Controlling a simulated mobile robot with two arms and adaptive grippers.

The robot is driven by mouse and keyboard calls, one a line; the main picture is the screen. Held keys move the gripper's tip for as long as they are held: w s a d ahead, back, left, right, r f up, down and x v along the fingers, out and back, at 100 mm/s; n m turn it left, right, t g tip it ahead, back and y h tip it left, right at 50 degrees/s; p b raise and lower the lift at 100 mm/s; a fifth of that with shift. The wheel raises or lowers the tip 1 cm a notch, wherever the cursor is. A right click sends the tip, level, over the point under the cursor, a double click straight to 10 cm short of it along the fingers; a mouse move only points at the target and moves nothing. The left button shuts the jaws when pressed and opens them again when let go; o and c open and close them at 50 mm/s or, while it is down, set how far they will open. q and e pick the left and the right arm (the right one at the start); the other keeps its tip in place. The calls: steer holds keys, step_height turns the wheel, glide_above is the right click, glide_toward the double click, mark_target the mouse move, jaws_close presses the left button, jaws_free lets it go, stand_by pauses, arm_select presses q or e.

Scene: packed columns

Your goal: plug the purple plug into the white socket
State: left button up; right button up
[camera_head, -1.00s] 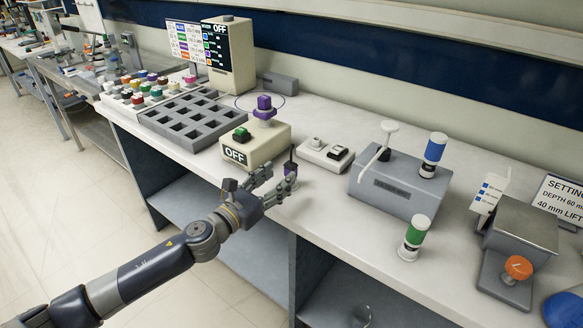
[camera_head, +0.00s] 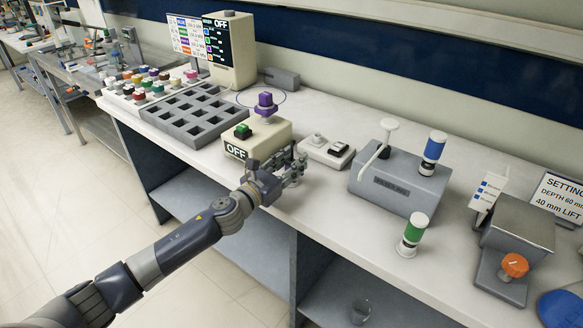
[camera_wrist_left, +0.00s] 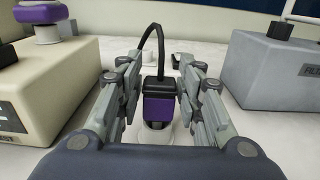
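The purple plug (camera_wrist_left: 158,108) has a black top with a black cable curving up from it. It stands upright above a white round piece (camera_wrist_left: 156,134) in the left wrist view. My left gripper (camera_head: 300,168) is open, its fingers on either side of the plug; they also show in the left wrist view (camera_wrist_left: 160,95). Narrow gaps seem to remain beside the plug. In the head view the gripper hides most of the plug. A low white unit (camera_head: 326,151) with a round white fitting (camera_head: 317,138), possibly the socket, and a black switch lies just behind the gripper. My right gripper is not in view.
A cream box (camera_head: 258,140) marked OFF, with a purple knob (camera_head: 265,103), stands left of the gripper. A grey box (camera_head: 400,188) with a lever stands right. A green-and-white cylinder (camera_head: 414,233) is near the front edge.

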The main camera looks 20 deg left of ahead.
arm_select(q)
jaws_close()
